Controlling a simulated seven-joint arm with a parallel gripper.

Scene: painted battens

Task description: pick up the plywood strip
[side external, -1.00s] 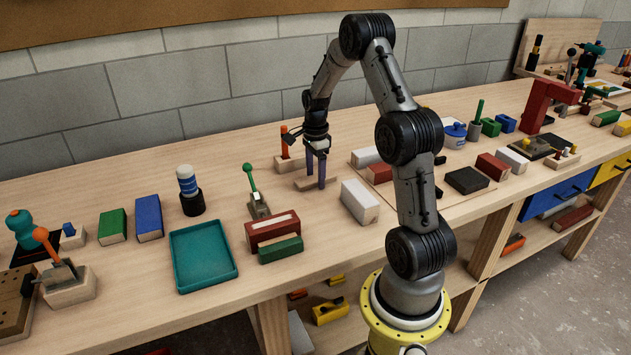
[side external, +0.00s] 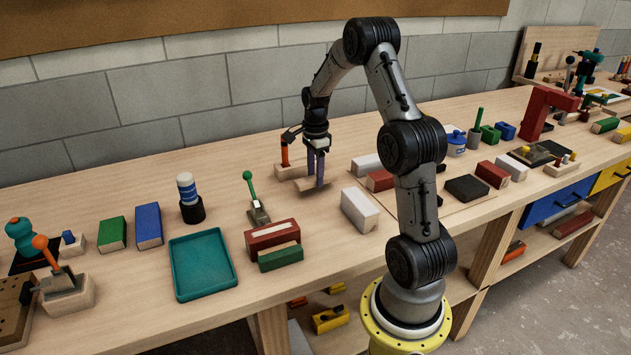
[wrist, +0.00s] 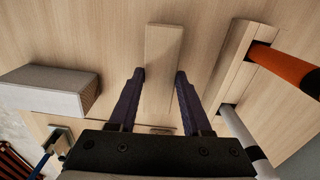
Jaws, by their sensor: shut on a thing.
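The plywood strip (side external: 305,185) is a short, thin, pale wooden piece on the workbench's middle, in the side view. My gripper (side external: 317,184) points down over it, with its two purple fingers closed on its long sides. In the wrist view the strip (wrist: 163,45) lies between the fingertips of my gripper (wrist: 159,76) and extends away beyond them. In the side view the strip looks slightly tilted. I cannot tell how much clearance it has from the bench.
A pale block with an orange handle (side external: 285,155) stands close behind the strip. A white block (side external: 359,210) is to its right, and a green-handled switch (side external: 254,198) to its left. An empty teal tray (side external: 203,295) sits front left.

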